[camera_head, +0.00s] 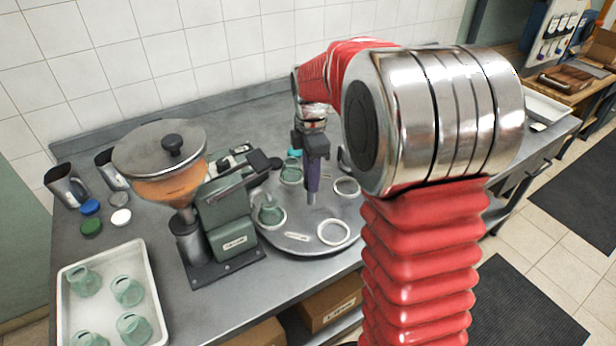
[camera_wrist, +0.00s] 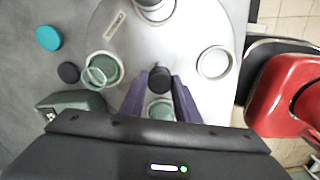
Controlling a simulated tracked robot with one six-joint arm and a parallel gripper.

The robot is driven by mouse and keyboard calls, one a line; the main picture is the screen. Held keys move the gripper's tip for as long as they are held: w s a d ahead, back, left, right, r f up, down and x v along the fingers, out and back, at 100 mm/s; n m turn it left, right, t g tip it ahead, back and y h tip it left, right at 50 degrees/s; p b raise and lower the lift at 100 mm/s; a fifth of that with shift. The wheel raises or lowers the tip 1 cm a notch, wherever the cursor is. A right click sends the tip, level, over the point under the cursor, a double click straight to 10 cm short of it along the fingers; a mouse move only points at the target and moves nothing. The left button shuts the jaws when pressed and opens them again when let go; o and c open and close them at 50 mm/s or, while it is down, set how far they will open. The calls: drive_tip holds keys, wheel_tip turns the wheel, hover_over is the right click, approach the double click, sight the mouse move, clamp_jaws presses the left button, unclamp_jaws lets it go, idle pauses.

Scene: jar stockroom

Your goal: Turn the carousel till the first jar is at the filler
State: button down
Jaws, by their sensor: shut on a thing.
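The carousel (camera_head: 315,243) is a round grey plate with pale ring seats. My gripper (camera_head: 312,190) points straight down over its middle; in the wrist view its purple fingers (camera_wrist: 160,95) are shut on a dark upright knob (camera_wrist: 160,78). One green jar (camera_head: 268,213) sits in a seat near the filler, and another (camera_head: 291,172) sits farther back. Two seats at the right are empty. The green filler (camera_head: 230,215) stands left of the carousel, with an orange-filled hopper (camera_head: 170,190). I cannot tell whether a jar is exactly under its outlet, nor which is first.
A white tray (camera_head: 160,310) with several green jars lies at the front left. Blue, green and white lids (camera_head: 120,217) and dark jugs (camera_head: 66,185) stand behind it. A teal lid (camera_wrist: 48,38) and a dark round piece (camera_wrist: 68,72) lie beside the carousel.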

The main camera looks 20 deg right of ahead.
drive_tip(key=shift+s+f+n, duration=0.2)
drive_tip(key=shift+n, duration=0.1)
idle(0.4)
drive_tip(key=c, duration=1.7)
unclamp_jaws()
drive_tip(key=o, duration=0.4)
drive_tip(key=shift+w+r, duration=0.1)
drive_tip(key=shift+c, duration=0.2)
drive_tip(key=shift+r, duration=0.1)
wheel_tip(320, 180, up, 14)
drive_tip(key=shift+f, duration=0.2)
